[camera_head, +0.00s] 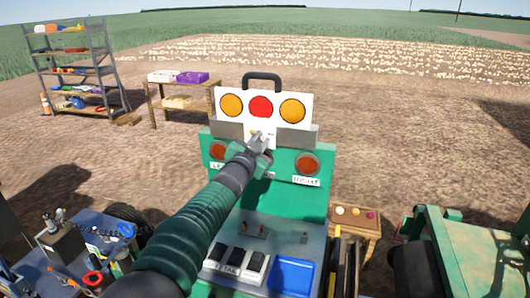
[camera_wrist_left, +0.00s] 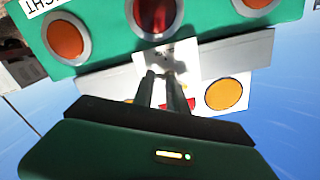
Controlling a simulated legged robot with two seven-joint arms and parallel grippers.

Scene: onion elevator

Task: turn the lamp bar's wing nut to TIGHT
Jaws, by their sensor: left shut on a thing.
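The lamp bar (camera_head: 284,121) is a white plate with two orange lamps, a red lamp between them and a black handle on top. It stands upright against the green panel (camera_head: 272,192). My left gripper (camera_head: 262,139) reaches the lower middle of the white plate, just below the red lamp. In the left wrist view its two dark fingers (camera_wrist_left: 163,80) are close together on the white tab, shut on what appears to be the wing nut. The fingers hide the nut, so its angle and the tab's marks cannot be read. My right gripper is not in view.
Grey brackets (camera_head: 297,138) flank the plate, with round red lamps (camera_head: 307,164) below. A console with switches (camera_head: 236,262) and a blue tray (camera_head: 290,276) lies in front. A shelf rack (camera_head: 77,70) and a wooden table (camera_head: 180,101) stand at back left.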

